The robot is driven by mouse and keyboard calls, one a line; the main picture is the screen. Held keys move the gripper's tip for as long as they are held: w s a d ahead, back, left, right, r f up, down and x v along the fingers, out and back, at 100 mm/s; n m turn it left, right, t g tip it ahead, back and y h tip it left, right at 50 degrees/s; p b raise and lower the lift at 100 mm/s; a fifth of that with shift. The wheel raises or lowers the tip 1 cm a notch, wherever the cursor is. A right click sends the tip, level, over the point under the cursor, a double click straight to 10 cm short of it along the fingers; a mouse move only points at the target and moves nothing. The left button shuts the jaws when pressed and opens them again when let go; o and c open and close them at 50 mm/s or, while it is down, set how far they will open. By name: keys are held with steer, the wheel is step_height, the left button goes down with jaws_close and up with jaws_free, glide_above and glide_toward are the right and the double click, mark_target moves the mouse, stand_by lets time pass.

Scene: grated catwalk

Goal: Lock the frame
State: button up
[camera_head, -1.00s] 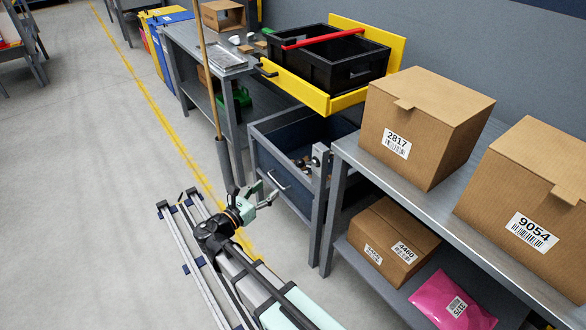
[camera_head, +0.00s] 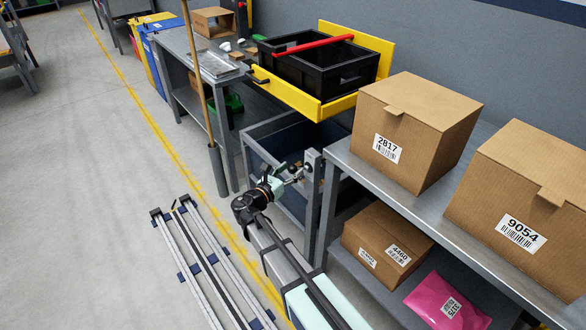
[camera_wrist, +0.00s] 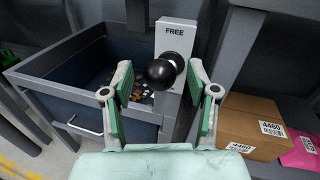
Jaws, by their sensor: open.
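A grey post (camera_head: 310,200) stands at the front corner of the drawer unit. In the wrist view its pale plate (camera_wrist: 177,35) reads "FREE" at the top. A round black knob (camera_wrist: 161,73) sticks out below that word, on a short metal shaft. My gripper (camera_wrist: 160,80) is open, with its green-padded fingers left and right of the knob, and no clear contact shows. In the head view my gripper (camera_head: 293,174) is at the post and hides most of the knob. The yellow frame (camera_head: 290,92) around a black crate (camera_head: 345,72) sits above the drawer unit.
An open blue drawer (camera_wrist: 60,82) with small loose parts lies left of the post. A shelf (camera_head: 410,210) with cardboard boxes (camera_head: 415,130) and a pink parcel (camera_head: 445,302) stands at right. A broom (camera_head: 215,165) leans at left. The floor further left is mostly clear.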

steer(key=shift+x, duration=0.85)
jaws_close()
